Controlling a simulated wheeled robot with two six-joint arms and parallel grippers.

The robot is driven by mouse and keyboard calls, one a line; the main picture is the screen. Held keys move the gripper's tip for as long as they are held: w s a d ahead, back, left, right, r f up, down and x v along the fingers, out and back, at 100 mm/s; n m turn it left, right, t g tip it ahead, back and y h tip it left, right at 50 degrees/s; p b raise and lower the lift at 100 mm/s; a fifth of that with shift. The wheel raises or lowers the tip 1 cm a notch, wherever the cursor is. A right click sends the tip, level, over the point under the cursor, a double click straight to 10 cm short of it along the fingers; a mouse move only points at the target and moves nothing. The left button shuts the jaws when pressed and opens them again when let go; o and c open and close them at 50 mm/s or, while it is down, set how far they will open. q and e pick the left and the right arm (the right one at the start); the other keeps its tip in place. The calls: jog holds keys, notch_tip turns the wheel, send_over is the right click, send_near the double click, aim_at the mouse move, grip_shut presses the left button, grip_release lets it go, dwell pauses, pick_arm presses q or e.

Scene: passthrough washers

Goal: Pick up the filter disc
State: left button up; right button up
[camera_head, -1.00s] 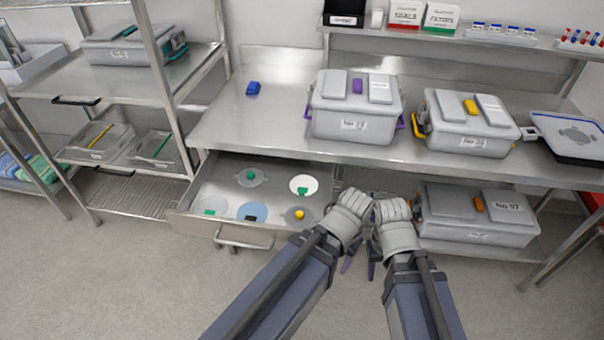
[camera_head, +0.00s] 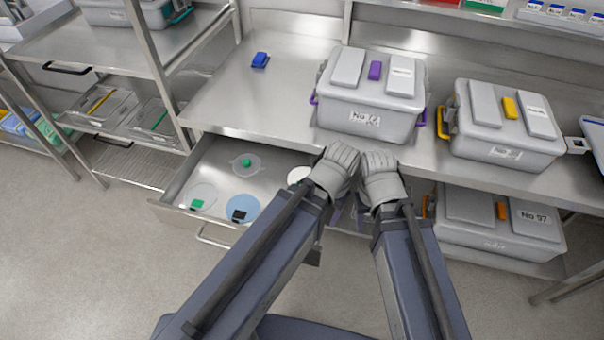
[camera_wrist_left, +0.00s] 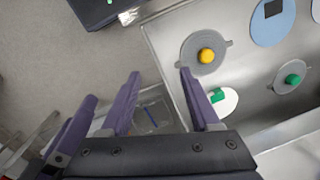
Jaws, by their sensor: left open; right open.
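Several discs lie in the open drawer (camera_head: 215,168); I cannot tell which is meant. There is a white disc (camera_head: 298,175), a blue disc with a black tab (camera_head: 249,204), a grey disc with a green knob (camera_head: 246,163) and a pale disc with a green tab (camera_head: 203,191). A grey disc with a yellow knob (camera_wrist_left: 205,56) shows only in the left wrist view; the arm hides it in the head view. My left gripper (camera_wrist_left: 159,73) is open and empty over the drawer's edge. My right gripper (camera_head: 360,213) is open beside it, fingers mostly hidden by its wrist.
The steel counter (camera_head: 225,95) holds a blue object (camera_head: 260,60), a bin with a purple latch (camera_head: 372,95) and a bin with a yellow latch (camera_head: 505,125). Another bin (camera_head: 500,222) stands below. A rack (camera_head: 130,115) stands at left. The floor before the drawer is clear.

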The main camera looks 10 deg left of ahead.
pick_arm(q)
jog(key=w+a+f+n+h+b, duration=0.1)
jog(key=w+a+f+n+b, duration=0.2)
jog(key=w+a, duration=0.95)
jog(key=f+b, duration=0.2)
jog(key=w+d+f+b, duration=0.1)
jog(key=f+b, duration=0.2)
jog(key=w+d+f+b, duration=0.1)
jog(key=f+b, duration=0.2)
dwell(0.4)
grip_shut()
dwell(0.4)
